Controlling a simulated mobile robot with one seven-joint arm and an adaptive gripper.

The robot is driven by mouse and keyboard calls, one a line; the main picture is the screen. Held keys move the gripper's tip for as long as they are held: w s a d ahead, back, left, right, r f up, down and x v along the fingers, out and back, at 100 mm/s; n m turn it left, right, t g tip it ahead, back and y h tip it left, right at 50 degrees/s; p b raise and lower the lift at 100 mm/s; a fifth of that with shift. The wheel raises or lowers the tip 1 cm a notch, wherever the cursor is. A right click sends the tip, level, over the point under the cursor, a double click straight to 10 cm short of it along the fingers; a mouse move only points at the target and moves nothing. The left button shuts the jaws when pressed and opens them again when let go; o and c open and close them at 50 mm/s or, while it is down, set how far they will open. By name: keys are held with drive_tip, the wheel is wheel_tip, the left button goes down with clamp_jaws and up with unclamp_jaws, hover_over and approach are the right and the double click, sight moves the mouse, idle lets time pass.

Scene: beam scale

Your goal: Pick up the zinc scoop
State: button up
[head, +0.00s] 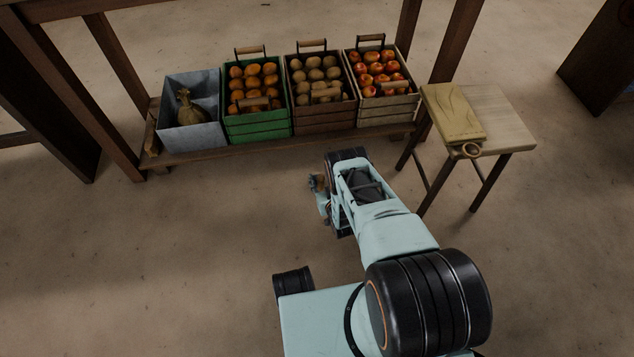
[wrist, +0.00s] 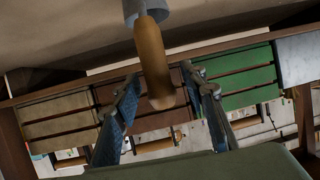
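The zinc scoop shows only in part, at the top of the wrist view. Its light wooden handle (wrist: 152,55) points down the picture, and a grey metal collar (wrist: 143,8) is cut off by the upper edge. My gripper (wrist: 162,78) is open, with one blue-padded finger on each side of the handle's free end. I see a gap between the handle and each finger. In the head view my own arm hides most of the gripper, and I cannot make out the scoop there with certainty.
A low shelf (head: 285,146) holds a grey bin (head: 195,138) with a sack, a green crate (head: 258,127), a brown crate (head: 325,118) and a pale crate (head: 388,112), all with produce. The floor at left is clear.

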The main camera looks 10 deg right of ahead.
clamp_jaws()
drive_tip(key=shift+r, duration=0.25)
